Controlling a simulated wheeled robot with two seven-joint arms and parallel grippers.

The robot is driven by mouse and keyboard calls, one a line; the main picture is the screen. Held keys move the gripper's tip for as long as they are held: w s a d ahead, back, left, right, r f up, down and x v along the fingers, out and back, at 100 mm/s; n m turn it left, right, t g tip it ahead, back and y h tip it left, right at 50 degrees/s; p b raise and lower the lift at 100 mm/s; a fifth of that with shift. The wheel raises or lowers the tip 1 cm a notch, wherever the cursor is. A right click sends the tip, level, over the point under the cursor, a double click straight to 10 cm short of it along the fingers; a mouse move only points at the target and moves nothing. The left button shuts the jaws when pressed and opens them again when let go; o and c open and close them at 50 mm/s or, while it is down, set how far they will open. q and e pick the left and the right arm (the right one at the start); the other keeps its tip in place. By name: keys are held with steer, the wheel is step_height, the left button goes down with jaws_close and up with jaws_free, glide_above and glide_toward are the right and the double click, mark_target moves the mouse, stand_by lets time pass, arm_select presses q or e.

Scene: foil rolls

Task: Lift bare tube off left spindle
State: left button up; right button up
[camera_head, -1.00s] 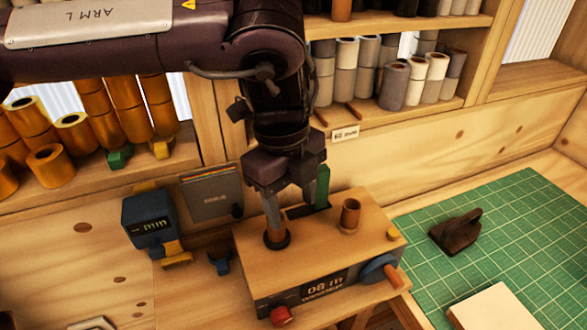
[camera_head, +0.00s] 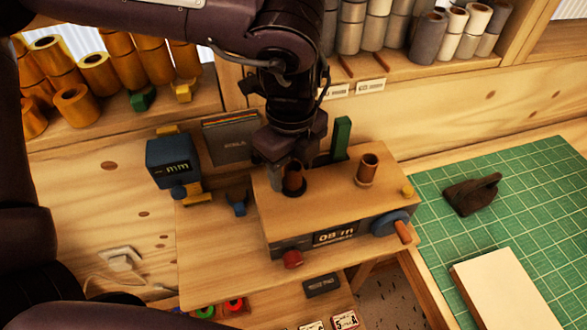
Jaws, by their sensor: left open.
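A bare brown tube (camera_head: 293,180) stands upright on the left spindle of the wooden winder box (camera_head: 320,205). My left gripper (camera_head: 288,174) hangs down over this spindle, its fingers open and low beside the tube. One finger shows at the tube's left; the other is mostly hidden. I cannot tell whether the fingers touch the tube. A second brown tube (camera_head: 367,168) stands on the right spindle. My right gripper is not in view.
A green upright block (camera_head: 341,138) stands at the box's back edge, close to my gripper. A blue crank (camera_head: 390,223) and red knob (camera_head: 292,259) are on the front. A green cutting mat (camera_head: 530,190) with a dark iron-like tool (camera_head: 472,193) lies right.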

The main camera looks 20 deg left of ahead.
arm_select(q)
steer(key=c, duration=1)
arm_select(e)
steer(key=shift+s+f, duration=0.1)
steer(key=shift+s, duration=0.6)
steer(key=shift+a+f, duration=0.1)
